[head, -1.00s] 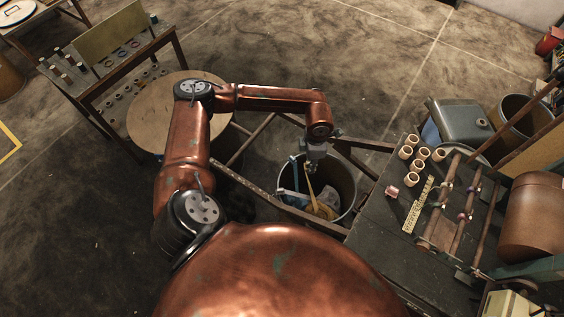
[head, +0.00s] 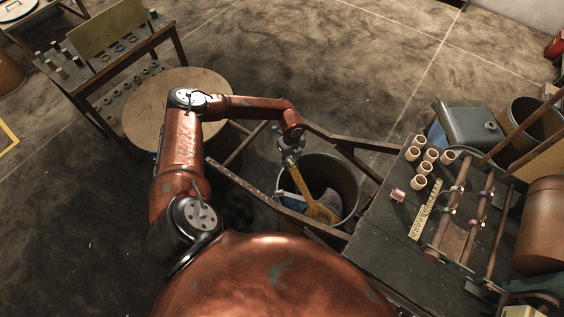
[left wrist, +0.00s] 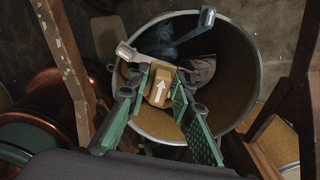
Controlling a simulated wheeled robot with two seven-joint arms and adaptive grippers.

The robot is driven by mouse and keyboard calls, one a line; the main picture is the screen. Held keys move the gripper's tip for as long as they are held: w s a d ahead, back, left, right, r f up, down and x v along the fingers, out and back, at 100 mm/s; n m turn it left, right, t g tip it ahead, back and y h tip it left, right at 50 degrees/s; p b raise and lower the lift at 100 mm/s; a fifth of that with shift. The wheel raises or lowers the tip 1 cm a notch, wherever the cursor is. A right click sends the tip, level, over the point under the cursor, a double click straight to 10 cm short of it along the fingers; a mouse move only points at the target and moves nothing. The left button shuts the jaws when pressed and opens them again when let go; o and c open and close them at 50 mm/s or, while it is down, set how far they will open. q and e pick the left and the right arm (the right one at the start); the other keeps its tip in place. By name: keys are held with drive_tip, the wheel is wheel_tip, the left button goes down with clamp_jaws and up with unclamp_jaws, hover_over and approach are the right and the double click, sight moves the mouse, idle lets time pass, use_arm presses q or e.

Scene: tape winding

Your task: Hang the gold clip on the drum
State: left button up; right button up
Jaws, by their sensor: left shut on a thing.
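The drum (head: 349,180) is an open grey metal bin standing on the floor; its rim also shows in the left wrist view (left wrist: 257,70). My left gripper (head: 290,155) is at the drum's upper left edge. In the left wrist view my green-padded fingers (left wrist: 162,86) are shut on the gold clip (left wrist: 158,93), a tan block with a white arrow. In the head view the long gold clip (head: 318,210) slants down to the right across the drum's opening. I cannot tell if it touches the rim. A blue clip (left wrist: 200,27) lies over the far rim. My right gripper is out of view.
Wooden beams (head: 355,141) run close around the drum. A dark workbench (head: 385,240) at right carries several tan rings (head: 418,168), a ruler (head: 424,210) and rods. A round wooden top (head: 150,105) stands left. Open floor lies behind.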

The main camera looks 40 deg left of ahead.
use_arm(q)
drive_tip(key=a+f+n+b, duration=0.1)
drive_tip(key=f+n+b, duration=0.1)
drive_tip(key=f+b, duration=0.1)
drive_tip(key=a+f+n+b, duration=0.2)
drive_tip(key=f+n, duration=0.1)
drive_tip(key=f, duration=0.2)
drive_tip(key=a+f+n+b, duration=0.2)
drive_tip(key=f+b, duration=0.1)
drive_tip(key=f, duration=0.1)
drive_tip(key=shift+a+f+n+b, duration=0.15)
drive_tip(key=shift+f+n+b, duration=0.15)
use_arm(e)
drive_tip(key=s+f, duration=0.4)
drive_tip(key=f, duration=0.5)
use_arm(q)
drive_tip(key=shift+f+b, duration=0.95)
drive_tip(key=shift+b, duration=0.05)
drive_tip(key=shift+f, duration=1.05)
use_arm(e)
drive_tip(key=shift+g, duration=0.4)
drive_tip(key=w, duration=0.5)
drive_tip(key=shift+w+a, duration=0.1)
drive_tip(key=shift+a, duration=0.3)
use_arm(q)
drive_tip(key=shift+s+f, duration=0.1)
drive_tip(key=o, duration=1)
drive_tip(key=shift+f, duration=0.2)
